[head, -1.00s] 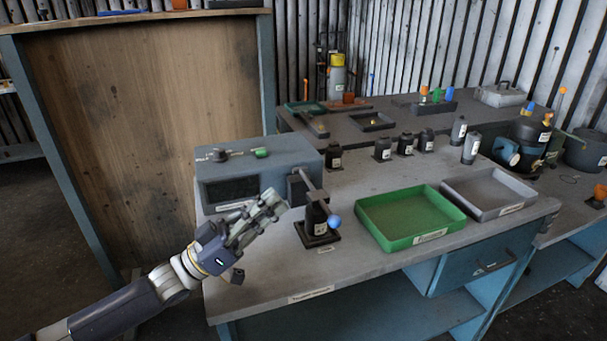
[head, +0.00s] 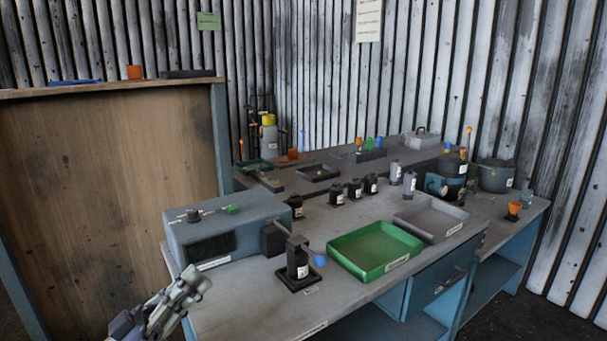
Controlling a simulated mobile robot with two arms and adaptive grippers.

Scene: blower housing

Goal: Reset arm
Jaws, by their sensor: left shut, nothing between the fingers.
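My left gripper (head: 186,290) is at the lower left of the head view, by the near left corner of the workbench. It is shut and empty, with its fingers pointing up and to the right. The rest of the left arm is mostly below the picture. My right gripper is not in the picture. A black bottle (head: 297,258) stands upright on a small dark base under the lever.
A green tray (head: 376,269) and a grey tray (head: 464,229) lie on the bench to the right. Several dark bottles (head: 354,188) stand behind them. A wooden panel (head: 90,190) is at the left. The near bench top (head: 240,305) is clear.

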